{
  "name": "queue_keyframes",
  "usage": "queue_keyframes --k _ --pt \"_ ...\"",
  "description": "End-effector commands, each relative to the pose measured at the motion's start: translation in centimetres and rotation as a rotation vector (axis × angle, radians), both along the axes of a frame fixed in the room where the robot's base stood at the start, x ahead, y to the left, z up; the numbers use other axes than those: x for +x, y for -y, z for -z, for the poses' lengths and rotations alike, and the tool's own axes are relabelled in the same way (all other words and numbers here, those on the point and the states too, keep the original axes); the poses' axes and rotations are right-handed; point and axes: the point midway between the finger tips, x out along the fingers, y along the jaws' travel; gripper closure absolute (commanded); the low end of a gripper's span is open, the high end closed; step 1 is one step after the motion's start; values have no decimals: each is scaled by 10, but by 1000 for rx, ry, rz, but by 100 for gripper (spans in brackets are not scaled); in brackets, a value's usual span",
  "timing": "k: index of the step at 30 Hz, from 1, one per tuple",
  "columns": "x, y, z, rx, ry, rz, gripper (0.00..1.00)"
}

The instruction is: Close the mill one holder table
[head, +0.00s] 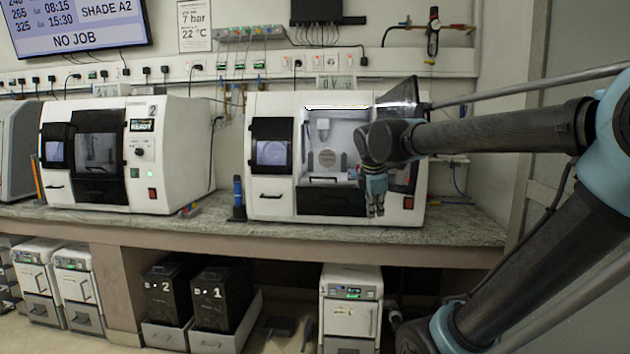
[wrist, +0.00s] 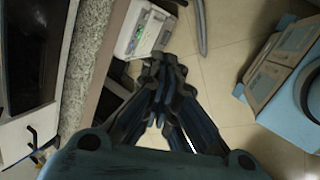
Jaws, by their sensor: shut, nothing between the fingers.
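The right-hand white mill (head: 280,105) stands on the bench with its chamber open. Its dark glass door (head: 400,92) is swung up and out at the right. A spindle and a pale round part (head: 327,158) show inside, above a dark lower front panel (head: 325,202). I cannot clearly tell the holder table or how far out it stands; my arm hides the chamber's right side. The mill's number is not readable. My gripper (head: 376,208) points down in front of the mill's right side, shut and empty. The wrist view shows its fingers (wrist: 162,75) together.
A second mill (head: 175,150) marked 2 stands left, its front closed. A blue bottle (head: 238,198) stands between the mills. The granite bench edge (wrist: 88,60) runs beside my gripper. Under the bench are black bins (head: 220,300) and a white unit (head: 350,305).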

Motion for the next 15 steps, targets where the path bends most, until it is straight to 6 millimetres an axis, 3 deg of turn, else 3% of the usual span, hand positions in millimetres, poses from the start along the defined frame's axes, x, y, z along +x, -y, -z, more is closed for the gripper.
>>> queue_keyframes --k 3,9,15 --pt "34 -42 -36 -133 24 -284 100" --pt "80 -119 -89 -387 70 -754 100" --pt "104 -180 -123 -583 107 -1073 100"
